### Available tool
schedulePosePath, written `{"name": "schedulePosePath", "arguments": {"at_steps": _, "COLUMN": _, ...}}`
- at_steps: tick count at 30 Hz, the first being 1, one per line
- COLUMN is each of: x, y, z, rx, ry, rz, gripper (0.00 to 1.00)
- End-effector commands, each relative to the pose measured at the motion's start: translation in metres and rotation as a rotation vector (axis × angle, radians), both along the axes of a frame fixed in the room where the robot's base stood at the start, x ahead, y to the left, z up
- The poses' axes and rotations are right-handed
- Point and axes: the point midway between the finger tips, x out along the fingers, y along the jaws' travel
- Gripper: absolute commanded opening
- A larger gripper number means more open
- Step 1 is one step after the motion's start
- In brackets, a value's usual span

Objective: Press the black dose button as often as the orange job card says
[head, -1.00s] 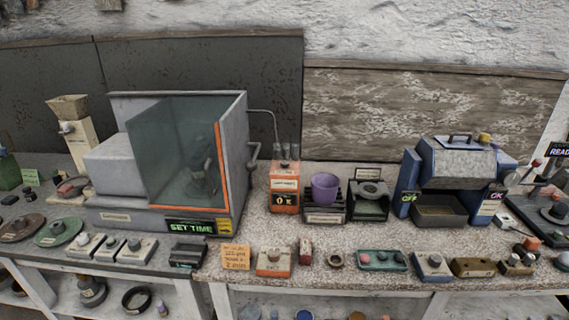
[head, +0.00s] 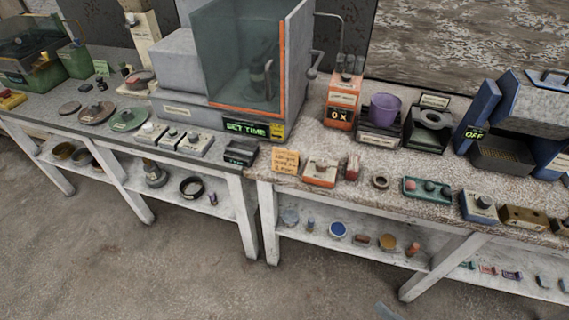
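The orange job card (head: 285,161) stands near the front edge of the bench, and its small writing is too blurred to read for sure. Right beside it is an orange-and-white box (head: 319,175) with a dark round button (head: 320,166) on top; its label is not legible. Behind them stands an orange unit (head: 341,103) with a display that appears to read "0 x". A purple cup (head: 385,109) sits on the dark stand to its right. My gripper is not in view.
A glass-fronted cabinet (head: 240,58) with a "SET TIME" display (head: 246,128) stands behind the card. Open floor (head: 180,270) lies before the benches.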

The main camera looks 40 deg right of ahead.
Motion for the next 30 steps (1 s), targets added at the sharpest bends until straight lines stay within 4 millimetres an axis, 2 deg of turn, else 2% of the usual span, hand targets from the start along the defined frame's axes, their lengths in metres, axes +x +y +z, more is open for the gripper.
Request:
{"name": "schedulePosePath", "arguments": {"at_steps": 12, "x": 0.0, "y": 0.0, "z": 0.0, "rx": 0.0, "ry": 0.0, "rz": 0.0, "gripper": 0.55}}
{"name": "schedulePosePath", "arguments": {"at_steps": 14, "x": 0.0, "y": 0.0, "z": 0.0, "rx": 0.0, "ry": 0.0, "rz": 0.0, "gripper": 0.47}}
{"name": "schedulePosePath", "arguments": {"at_steps": 21, "x": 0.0, "y": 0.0, "z": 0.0, "rx": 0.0, "ry": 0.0, "rz": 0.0, "gripper": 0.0}}
{"name": "schedulePosePath", "arguments": {"at_steps": 30, "x": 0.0, "y": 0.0, "z": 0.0, "rx": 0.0, "ry": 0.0, "rz": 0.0, "gripper": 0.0}}
